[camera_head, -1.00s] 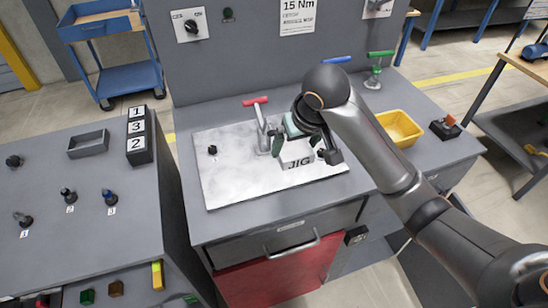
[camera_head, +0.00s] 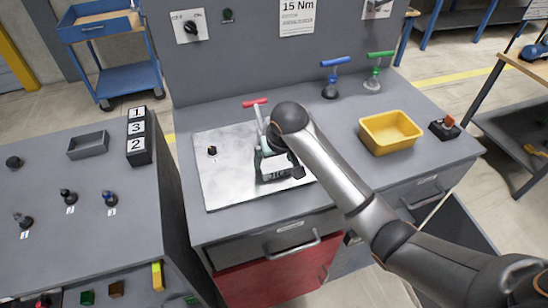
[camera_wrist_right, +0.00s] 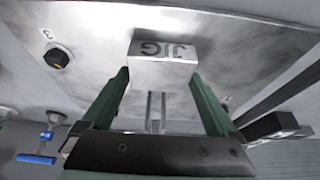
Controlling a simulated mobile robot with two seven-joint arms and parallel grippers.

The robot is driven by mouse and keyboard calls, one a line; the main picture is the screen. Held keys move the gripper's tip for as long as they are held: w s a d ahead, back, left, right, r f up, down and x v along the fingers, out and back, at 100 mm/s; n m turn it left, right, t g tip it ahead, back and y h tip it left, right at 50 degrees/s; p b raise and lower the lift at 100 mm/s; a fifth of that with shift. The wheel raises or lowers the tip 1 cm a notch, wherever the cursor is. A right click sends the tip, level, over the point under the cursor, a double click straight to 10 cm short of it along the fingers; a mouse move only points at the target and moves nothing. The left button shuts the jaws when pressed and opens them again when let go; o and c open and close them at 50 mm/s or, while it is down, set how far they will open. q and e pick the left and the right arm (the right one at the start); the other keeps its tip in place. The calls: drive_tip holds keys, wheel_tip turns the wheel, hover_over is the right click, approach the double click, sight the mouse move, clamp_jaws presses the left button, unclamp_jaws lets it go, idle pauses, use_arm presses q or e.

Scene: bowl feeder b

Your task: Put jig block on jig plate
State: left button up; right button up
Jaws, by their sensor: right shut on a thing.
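The jig block (camera_head: 279,174) is a pale metal block with dark JIG lettering. My right gripper (camera_head: 274,160) is shut on it, over the silver jig plate (camera_head: 222,184). In the right wrist view the block (camera_wrist_right: 162,68) sits between the two green fingers, its lettering upside down, with the plate (camera_wrist_right: 90,28) behind it. I cannot tell whether the block touches the plate. My right arm hides the plate's right part in the head view. My left gripper is not in view.
A red-handled T tool (camera_head: 255,103) stands close behind the block. Blue (camera_head: 333,70) and green (camera_head: 378,64) T tools and a yellow bin (camera_head: 390,131) are at right. A black knob (camera_head: 212,150) is on the plate's left part, which is otherwise clear.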

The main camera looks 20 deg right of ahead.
drive_tip(key=shift+f, duration=0.1)
drive_tip(key=o, duration=1.4)
drive_tip(key=shift+o, duration=0.2)
drive_tip(key=v, duration=1.2)
